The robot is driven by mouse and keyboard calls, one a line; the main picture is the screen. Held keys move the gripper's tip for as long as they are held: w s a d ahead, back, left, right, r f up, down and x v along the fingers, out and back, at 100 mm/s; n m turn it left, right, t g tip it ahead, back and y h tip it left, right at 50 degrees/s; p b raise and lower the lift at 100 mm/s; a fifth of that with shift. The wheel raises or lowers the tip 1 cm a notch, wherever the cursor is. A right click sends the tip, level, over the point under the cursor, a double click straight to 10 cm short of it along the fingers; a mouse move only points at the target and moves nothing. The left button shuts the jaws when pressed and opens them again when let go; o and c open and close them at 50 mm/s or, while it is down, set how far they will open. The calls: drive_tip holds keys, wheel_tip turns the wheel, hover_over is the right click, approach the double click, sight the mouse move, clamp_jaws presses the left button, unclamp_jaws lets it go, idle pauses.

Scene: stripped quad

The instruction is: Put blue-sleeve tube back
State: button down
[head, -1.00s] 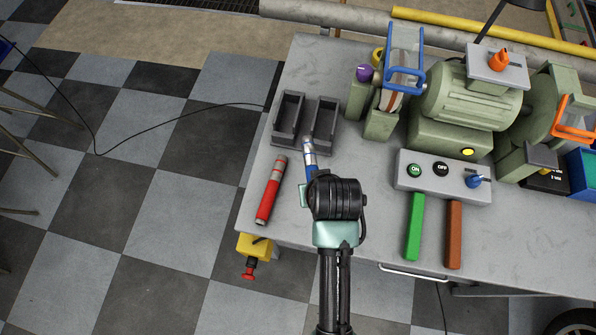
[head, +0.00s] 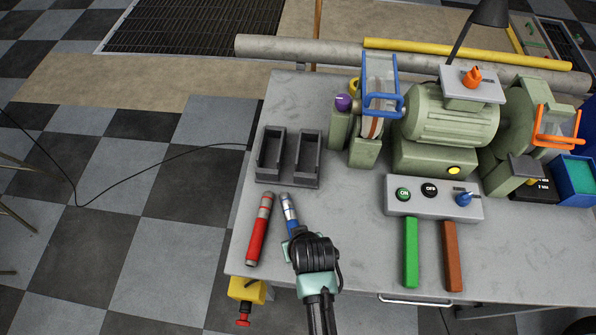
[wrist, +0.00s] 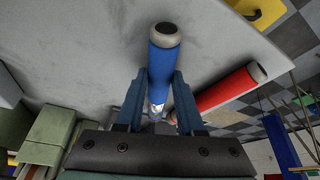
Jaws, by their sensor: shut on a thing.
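The blue-sleeve tube (head: 290,214) has a blue sleeve and a silver far end. My gripper (head: 294,238) is shut around its blue part, and the silver end points toward the back of the bench. In the wrist view the blue tube (wrist: 163,62) sits between the two fingers of my gripper (wrist: 155,95), its grey-capped end at the top. I cannot tell how far it is above the bench. A dark grey holder (head: 288,181) with two open-topped slots stands behind the tube, apart from it. Both slots look empty.
A red tube (head: 258,235) lies left of my gripper; it also shows in the wrist view (wrist: 225,89). A bench grinder (head: 440,120), a switch box (head: 434,205), and green (head: 411,250) and brown (head: 452,255) bars are at right. Clear bench (head: 355,235) lies between.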

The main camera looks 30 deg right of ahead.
drive_tip(key=shift+f, duration=0.15)
drive_tip(key=c, duration=0.5)
unclamp_jaws()
drive_tip(key=v, duration=1.2)
drive_tip(key=shift+p, duration=0.4)
drive_tip(key=shift+r, duration=0.2)
